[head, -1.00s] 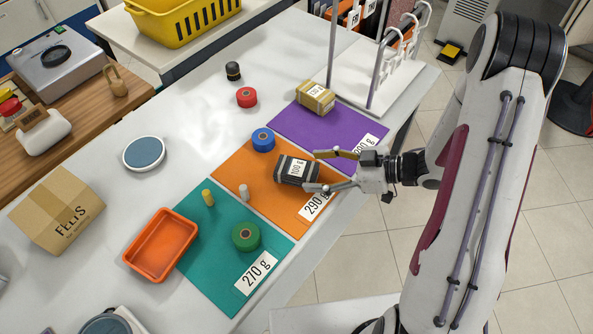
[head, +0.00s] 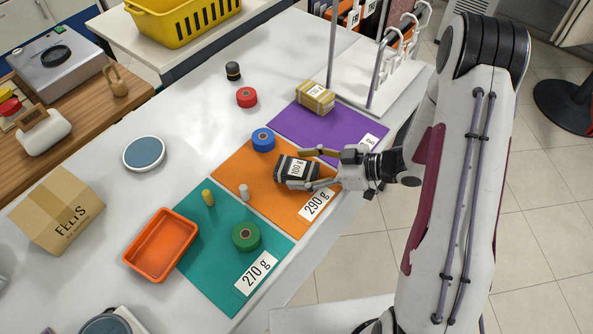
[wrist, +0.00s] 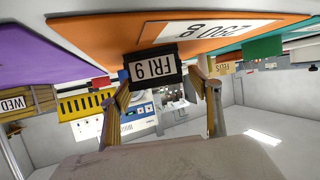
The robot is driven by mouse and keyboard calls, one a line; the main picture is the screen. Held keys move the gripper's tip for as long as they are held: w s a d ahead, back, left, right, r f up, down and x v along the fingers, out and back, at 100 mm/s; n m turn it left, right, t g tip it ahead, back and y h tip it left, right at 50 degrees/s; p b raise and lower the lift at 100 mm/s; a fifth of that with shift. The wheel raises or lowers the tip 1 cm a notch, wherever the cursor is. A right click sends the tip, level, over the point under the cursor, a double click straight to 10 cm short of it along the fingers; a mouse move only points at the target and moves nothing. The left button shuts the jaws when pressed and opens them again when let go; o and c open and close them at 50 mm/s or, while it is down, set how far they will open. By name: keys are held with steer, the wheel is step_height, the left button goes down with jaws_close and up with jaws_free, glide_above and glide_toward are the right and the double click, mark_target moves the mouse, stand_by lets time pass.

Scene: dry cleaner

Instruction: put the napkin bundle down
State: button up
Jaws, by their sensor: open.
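The dark napkin bundle (head: 284,167) with a white label lies on the orange mat (head: 236,176), inside the mat's right half. In the wrist view the bundle (wrist: 143,57) sits against the orange mat, its label reading upside down. My gripper (head: 307,169) is open, low over the mat, with one finger on the far side of the bundle and one on the near side. The wrist view shows the bundle between the two fingers; whether either finger touches it I cannot tell.
A tan labelled bundle (head: 316,97) lies on the purple mat (head: 300,122) behind. A blue roll (head: 263,139) stands close on the orange mat. The teal mat (head: 205,262) holds a green roll (head: 246,237) and small spools. An orange tray (head: 160,244) stands left.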

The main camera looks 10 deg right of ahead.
mark_target(298, 168)
steer(key=shift+w+a+f, duration=0.25)
steer(key=shift+a, duration=0.3)
steer(key=c, duration=1.3)
steer(key=shift+r, duration=0.1)
steer(key=shift+r, duration=4.9)
